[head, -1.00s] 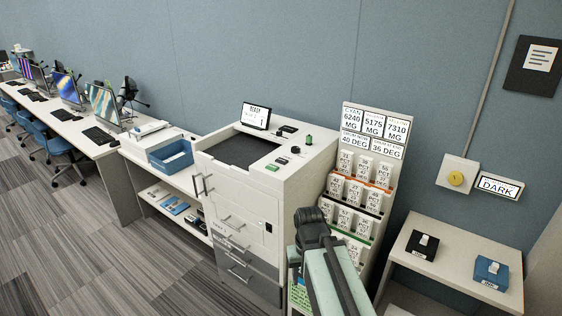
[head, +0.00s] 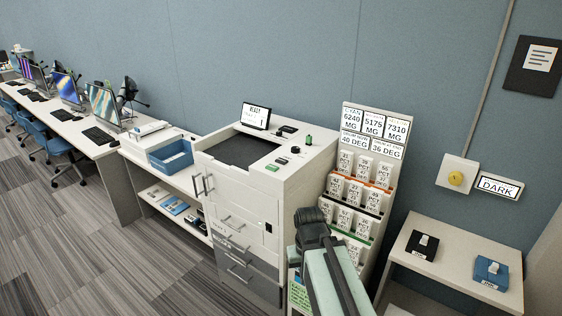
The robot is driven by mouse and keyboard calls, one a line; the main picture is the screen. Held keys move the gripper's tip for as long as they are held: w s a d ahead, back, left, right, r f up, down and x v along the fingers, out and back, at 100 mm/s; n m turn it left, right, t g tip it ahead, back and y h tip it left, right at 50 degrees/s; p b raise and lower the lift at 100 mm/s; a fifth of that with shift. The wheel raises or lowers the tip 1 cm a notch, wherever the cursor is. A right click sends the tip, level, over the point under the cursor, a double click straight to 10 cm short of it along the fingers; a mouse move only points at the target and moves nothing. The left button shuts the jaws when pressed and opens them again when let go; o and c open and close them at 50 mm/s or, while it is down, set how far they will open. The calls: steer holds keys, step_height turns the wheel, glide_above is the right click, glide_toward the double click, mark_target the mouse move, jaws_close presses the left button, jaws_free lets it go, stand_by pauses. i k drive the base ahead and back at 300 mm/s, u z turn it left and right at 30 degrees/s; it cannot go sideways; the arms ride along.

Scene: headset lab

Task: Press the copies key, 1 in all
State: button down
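The copier (head: 238,215) is a white cabinet with drawers below and a dark flat glass (head: 240,150) on top. A small white display (head: 256,116) stands at its back edge; its small text is hard to read. On the top's right side are a green key (head: 281,161), a small dark key (head: 295,149), a green upright knob (head: 308,140) and a dark piece (head: 288,129) at the back. I cannot read which is the copies key. My arm shows at the bottom centre, in front of the copier's right side; its gripper cannot be made out.
A rack of label cards (head: 352,190) stands close to the copier's right. A yellow round button (head: 456,178) and a "DARK" sign (head: 498,186) are on the wall above a side table (head: 455,268). A blue bin (head: 171,157) sits left. The floor (head: 110,250) at left is clear.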

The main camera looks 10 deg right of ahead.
mark_target(283, 162)
steer(key=u, duration=2.3)
steer(key=i, duration=0.95)
steer(key=z, duration=1.95)
steer(key=i, duration=1)
steer(key=u, duration=0.1)
